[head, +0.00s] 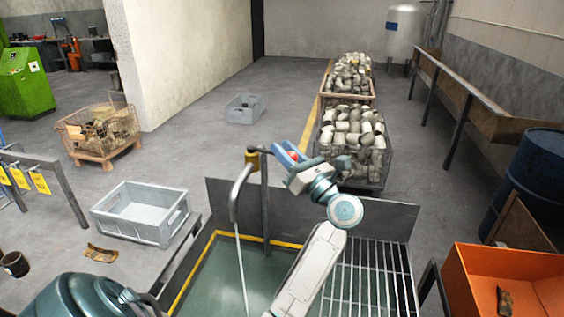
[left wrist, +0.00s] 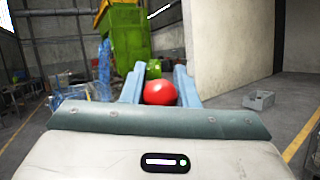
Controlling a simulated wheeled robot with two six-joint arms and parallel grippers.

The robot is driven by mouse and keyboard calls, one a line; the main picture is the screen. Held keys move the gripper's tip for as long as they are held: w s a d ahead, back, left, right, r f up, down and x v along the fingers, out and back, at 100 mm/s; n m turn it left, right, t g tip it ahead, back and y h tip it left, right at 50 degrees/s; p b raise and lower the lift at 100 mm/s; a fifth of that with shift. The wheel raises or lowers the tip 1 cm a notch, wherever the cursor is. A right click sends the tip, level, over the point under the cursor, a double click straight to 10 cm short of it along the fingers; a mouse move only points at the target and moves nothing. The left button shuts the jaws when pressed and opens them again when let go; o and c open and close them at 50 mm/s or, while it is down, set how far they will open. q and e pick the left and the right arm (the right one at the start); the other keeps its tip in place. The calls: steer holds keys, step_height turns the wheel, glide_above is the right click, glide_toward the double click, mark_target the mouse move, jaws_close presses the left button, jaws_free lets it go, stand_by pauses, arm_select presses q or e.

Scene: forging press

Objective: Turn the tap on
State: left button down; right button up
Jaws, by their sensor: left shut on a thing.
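The tap is a grey curved pipe (head: 239,188) on a post above a green-floored sink (head: 212,275). Its yellow body (head: 252,158) sits at the top of the post. A thin pale line like a water stream (head: 242,262) drops from the spout into the sink. My left gripper (head: 287,153) is beside the yellow body, shut on a red knob (head: 292,155). In the left wrist view the red knob (left wrist: 160,92) sits between the two blue fingers. How the knob joins the tap is hidden. My right gripper is not in view.
A metal back panel (head: 385,218) and a grating (head: 365,280) adjoin the sink. A grey crate (head: 112,216) stands left, an orange bin (head: 470,290) right. Mesh bins of metal parts (head: 325,160) stand behind.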

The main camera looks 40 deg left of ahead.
arm_select(q)
steer(key=shift+s+m+t, duration=0.4)
steer(key=shift+t, duration=0.4)
steer(key=shift+s+d+r+m+t+h, duration=0.1)
steer(key=shift+s+m+t+h, duration=0.4)
steer(key=shift+t, duration=0.6)
steer(key=shift+s+a+f+m+t+h, duration=0.1)
steer(key=shift+s+m+t+h, duration=0.25)
steer(key=shift+m+t, duration=0.55)
steer(key=shift+s+d+r+m+t+h, duration=0.1)
steer(key=shift+s+m+t+h, duration=0.3)
steer(key=shift+t, duration=0.9)
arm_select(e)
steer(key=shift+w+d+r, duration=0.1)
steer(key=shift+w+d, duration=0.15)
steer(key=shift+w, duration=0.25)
arm_select(q)
steer(key=c, duration=1.1)
jaws_free()
steer(key=shift+c, duration=0.2)
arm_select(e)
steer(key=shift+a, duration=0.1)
